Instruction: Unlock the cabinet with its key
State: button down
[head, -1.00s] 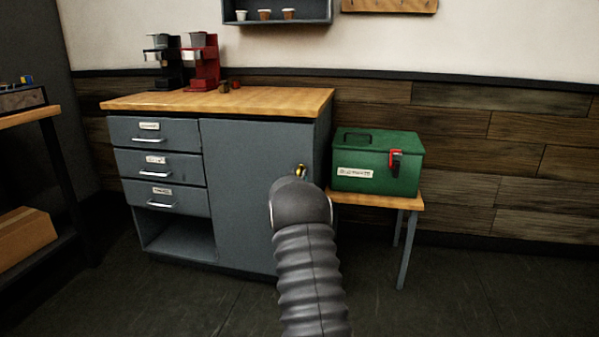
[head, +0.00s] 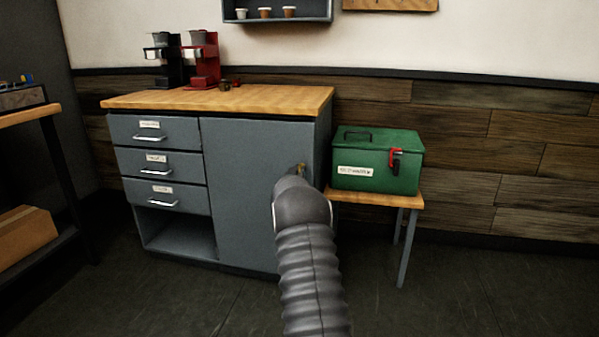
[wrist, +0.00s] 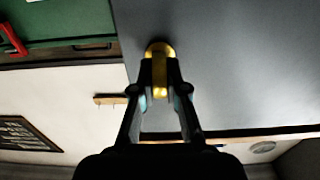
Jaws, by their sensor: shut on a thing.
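The grey cabinet (head: 245,190) stands ahead, with a plain door at its right side that looks closed. A brass-coloured lock (wrist: 160,46) shows on the door in the wrist view, and brass also shows near the door's right edge in the head view (head: 299,169). My gripper (wrist: 160,88) is shut on the brass key (wrist: 160,78), which lines up with the lock and appears to touch it. How deep the key sits is hidden. In the head view my arm covers the gripper and most of the key.
A green case (head: 376,160) with a red latch stands on a small side table (head: 408,201) right of the cabinet. Black (head: 163,62) and red (head: 204,65) brewers stand on the wooden top. Three drawers (head: 158,160) are shut. The floor at the right is clear.

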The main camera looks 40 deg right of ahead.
jog(key=shift+f, duration=0.1)
jog(key=m+b, duration=0.3)
jog(key=b, duration=0.1)
jog(key=shift+f, duration=0.15)
jog(key=m+b, duration=0.6)
jog(key=shift+s+m, duration=0.1)
jog(key=shift+m, duration=0.3)
jog(key=m+b, duration=0.2)
jog(key=m, duration=0.2)
jog(key=shift+d+b, duration=0.1)
jog(key=shift+b, duration=0.3)
jog(key=shift+m, duration=2)
jog(key=c, duration=1.2)
grip_release()
